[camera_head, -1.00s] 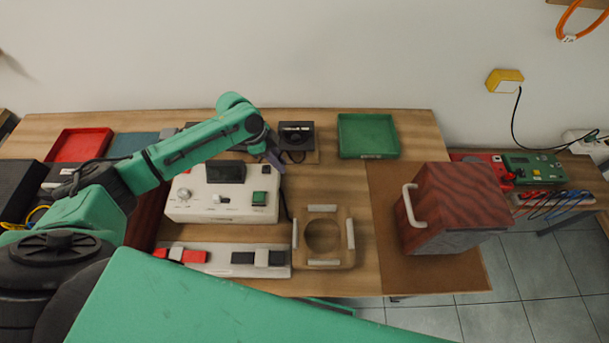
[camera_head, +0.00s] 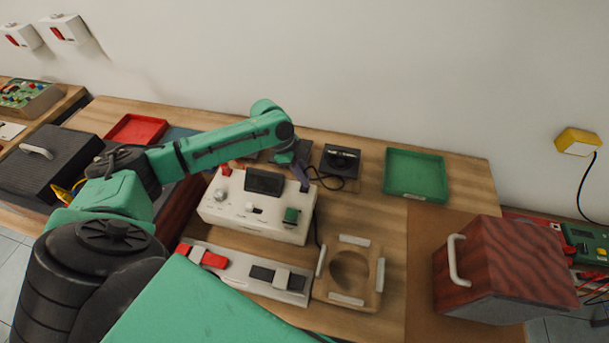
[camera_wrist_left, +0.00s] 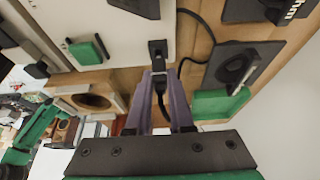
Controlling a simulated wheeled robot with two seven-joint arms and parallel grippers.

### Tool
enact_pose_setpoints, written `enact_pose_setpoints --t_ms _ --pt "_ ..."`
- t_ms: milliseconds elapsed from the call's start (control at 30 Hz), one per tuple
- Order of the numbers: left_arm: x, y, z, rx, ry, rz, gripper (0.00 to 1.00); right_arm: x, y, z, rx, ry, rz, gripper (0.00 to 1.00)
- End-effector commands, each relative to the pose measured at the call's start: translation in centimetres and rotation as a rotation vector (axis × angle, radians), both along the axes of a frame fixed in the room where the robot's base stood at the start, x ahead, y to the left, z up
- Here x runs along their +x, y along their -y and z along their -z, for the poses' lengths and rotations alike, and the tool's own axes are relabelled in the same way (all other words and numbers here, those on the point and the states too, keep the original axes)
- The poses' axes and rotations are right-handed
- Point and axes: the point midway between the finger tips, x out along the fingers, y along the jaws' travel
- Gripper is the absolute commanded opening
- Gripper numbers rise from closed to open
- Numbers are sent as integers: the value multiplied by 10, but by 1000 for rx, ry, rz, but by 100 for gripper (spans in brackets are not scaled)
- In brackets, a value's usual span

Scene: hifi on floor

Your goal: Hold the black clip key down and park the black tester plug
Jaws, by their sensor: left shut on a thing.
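My left gripper (camera_head: 303,173) is at the back right corner of the white tester box (camera_head: 236,216). In the left wrist view its purple fingers (camera_wrist_left: 160,82) are shut on the black tester plug (camera_wrist_left: 158,50), at the edge of the box. I cannot tell whether the plug is seated in the box. A black block with a round centre (camera_head: 341,161) stands behind and to the right of the box; it also shows in the left wrist view (camera_wrist_left: 238,68). The black clip key (camera_head: 264,274) is on the pale strip (camera_head: 234,276) in front of the box. My right gripper is out of view.
A wooden fixture with a round hole (camera_head: 349,269) lies right of the strip. A red key (camera_head: 214,260) is on the strip's left part. A green tray (camera_head: 416,176) is at the back, and a dark red wooden box with a handle (camera_head: 500,266) stands at right.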

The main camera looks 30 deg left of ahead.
Motion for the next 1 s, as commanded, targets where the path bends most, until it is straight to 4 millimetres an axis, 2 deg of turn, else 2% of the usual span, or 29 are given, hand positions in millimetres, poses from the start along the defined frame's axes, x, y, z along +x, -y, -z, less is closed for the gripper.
enact_pose_setpoints --t_ms 1000 --pt "0 0 -2 0 0 0 0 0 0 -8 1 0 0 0"
